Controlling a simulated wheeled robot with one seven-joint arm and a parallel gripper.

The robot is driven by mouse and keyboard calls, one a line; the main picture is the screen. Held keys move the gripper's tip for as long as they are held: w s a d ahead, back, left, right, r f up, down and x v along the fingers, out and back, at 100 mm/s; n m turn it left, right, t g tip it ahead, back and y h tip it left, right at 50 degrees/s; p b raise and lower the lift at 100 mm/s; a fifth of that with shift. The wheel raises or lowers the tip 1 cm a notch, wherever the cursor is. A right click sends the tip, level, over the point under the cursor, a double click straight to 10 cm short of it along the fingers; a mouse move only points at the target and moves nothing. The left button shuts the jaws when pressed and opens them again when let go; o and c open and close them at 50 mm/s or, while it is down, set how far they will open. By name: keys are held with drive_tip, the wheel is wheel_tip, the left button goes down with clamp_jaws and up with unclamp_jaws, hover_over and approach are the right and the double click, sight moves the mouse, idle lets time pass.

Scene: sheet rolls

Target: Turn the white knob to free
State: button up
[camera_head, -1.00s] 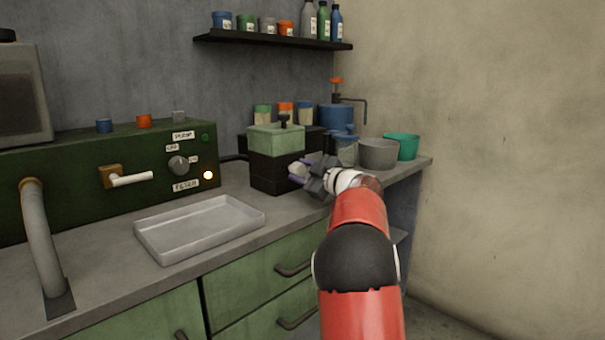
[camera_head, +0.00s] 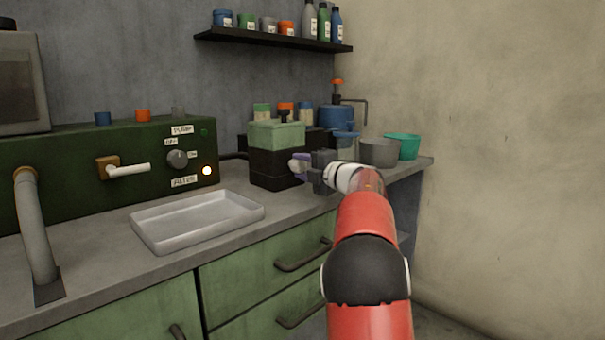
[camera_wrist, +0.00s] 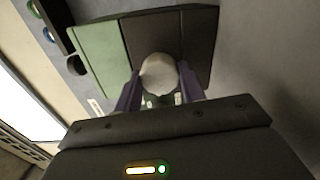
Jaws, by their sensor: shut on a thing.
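The white knob (camera_wrist: 159,74) is round and pale in the wrist view, on the dark face of a box. The box (camera_head: 275,168) is black with a green upper part and stands on the counter in the head view. My gripper (camera_wrist: 159,90) has its two purple fingers on either side of the knob, shut on it. In the head view my gripper (camera_head: 303,166) is at the right side of the box, and the knob is hidden there. A small white label (camera_wrist: 95,105) shows left of the fingers; its word is unreadable. I cannot tell which setting the knob points to.
A grey tray (camera_head: 198,222) lies on the counter left of the box. A green panel (camera_head: 70,180) with a lever and a grey dial stands behind it. A jar (camera_head: 346,148), a grey bowl (camera_head: 379,153) and a teal bowl (camera_head: 405,147) are close behind my gripper.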

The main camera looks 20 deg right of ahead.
drive_tip(key=n+b, duration=0.1)
drive_tip(key=n, duration=0.1)
drive_tip(key=n+b, duration=0.1)
drive_tip(key=n, duration=0.1)
drive_tip(key=n+b, duration=0.1)
drive_tip(key=n, duration=0.1)
drive_tip(key=shift+f+n+b, duration=0.3)
drive_tip(key=shift+f, duration=0.1)
drive_tip(key=n+b, duration=0.2)
drive_tip(key=n, duration=0.2)
drive_tip(key=shift+r+n, duration=0.1)
drive_tip(key=shift+n, duration=0.2)
drive_tip(key=shift+d+b, duration=0.1)
drive_tip(key=shift+b, duration=0.2)
drive_tip(key=o, duration=1)
drive_tip(key=shift+r, duration=0.1)
drive_tip(key=shift+c, duration=0.2)
drive_tip(key=b+v, duration=0.1)
drive_tip(key=v, duration=0.6)
drive_tip(key=shift+s+d, duration=0.1)
drive_tip(key=shift+s, duration=0.25)
drive_tip(key=shift+r, duration=0.1)
